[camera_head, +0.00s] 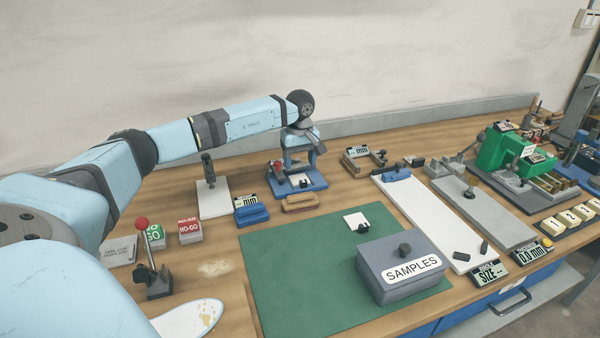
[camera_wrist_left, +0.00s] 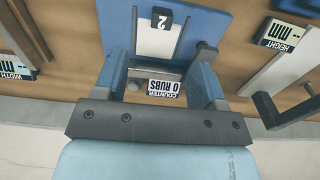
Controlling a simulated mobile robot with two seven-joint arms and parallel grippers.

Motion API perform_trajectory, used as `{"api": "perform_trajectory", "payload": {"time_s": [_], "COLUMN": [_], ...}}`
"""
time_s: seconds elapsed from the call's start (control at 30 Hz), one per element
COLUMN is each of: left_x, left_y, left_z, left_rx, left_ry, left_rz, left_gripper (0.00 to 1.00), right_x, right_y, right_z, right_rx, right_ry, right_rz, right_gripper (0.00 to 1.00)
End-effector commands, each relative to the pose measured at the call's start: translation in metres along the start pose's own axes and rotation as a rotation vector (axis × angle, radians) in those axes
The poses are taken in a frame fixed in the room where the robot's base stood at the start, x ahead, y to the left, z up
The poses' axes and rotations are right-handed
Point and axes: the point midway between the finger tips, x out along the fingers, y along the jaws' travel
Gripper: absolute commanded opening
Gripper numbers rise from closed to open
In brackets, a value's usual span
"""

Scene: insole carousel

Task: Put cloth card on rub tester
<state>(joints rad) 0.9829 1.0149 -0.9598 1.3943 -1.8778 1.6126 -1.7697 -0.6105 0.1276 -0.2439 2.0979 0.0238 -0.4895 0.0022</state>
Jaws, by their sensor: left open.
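The rub tester (camera_head: 287,186) is a blue bench device at the back middle, with a blue base and upright frame. In the left wrist view its counter (camera_wrist_left: 163,86) reads 0 rubs, upside down. A white card (camera_head: 291,182) with a black block lies on its base; in the left wrist view the block on this card (camera_wrist_left: 153,42) bears a 2. Another white card (camera_head: 351,217) with a black knob lies on the green mat. I cannot tell which is the cloth card. My left gripper (camera_head: 313,130) is open above the tester, its fingertips partly unclear. My right gripper is out of view.
A grey SAMPLES box (camera_head: 372,276) stands on the green mat (camera_head: 290,270). Blue and wooden blocks (camera_head: 300,202) lie before the tester. A post on a white plate (camera_head: 212,202) stands left of it. A long white board (camera_head: 420,215) and gauges stand to the right.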

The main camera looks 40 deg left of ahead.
Motion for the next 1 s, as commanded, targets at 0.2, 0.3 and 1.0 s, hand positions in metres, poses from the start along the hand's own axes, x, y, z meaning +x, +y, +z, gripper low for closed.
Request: {"api": "perform_trajectory", "payload": {"time_s": [0.2, 0.3, 1.0], "left_x": [-0.047, -0.059, -0.069], "left_y": [0.001, 0.001, 0.000], "left_z": [-0.001, -0.001, -0.001], "left_rx": [-0.001, -0.001, -0.001], "left_ry": [0.002, 0.003, 0.003], "left_rz": [0.005, 0.005, 0.005], "left_gripper": [0.65, 0.65, 0.65], "right_x": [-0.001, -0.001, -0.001], "right_y": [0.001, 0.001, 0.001], "right_z": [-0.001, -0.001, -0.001], "right_rx": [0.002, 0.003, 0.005], "right_ry": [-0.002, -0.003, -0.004], "right_rz": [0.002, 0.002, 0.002], "right_gripper": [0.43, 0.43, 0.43]}}
